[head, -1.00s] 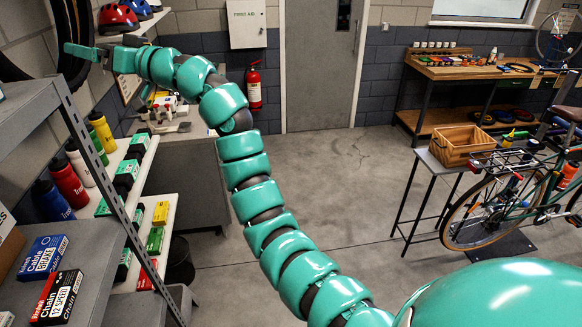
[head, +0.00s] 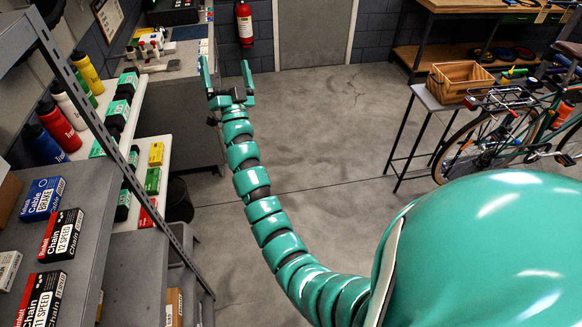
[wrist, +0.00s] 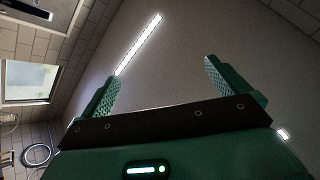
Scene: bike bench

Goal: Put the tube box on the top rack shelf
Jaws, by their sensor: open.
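My gripper (head: 228,84) is raised with its fingers pointing up, open and empty, left of centre in the head view. In the wrist view my gripper (wrist: 162,78) has nothing between its fingers, only ceiling behind. No box can be surely read as the tube box. Several teal-and-black boxes (head: 117,113) stand on the white shelf (head: 152,128) left of my gripper. Small yellow (head: 156,153), green (head: 152,180) and red (head: 148,212) boxes stand lower. A grey rack (head: 83,120) is at the left; its upper shelf (head: 12,38) is partly cut off.
The rack's middle shelf holds a blue brake cable box (head: 43,198) and chain boxes (head: 60,235). Bottles (head: 60,127) stand behind. A crate (head: 460,80) sits on a small table beside a bicycle (head: 500,130). The middle floor (head: 320,150) is clear.

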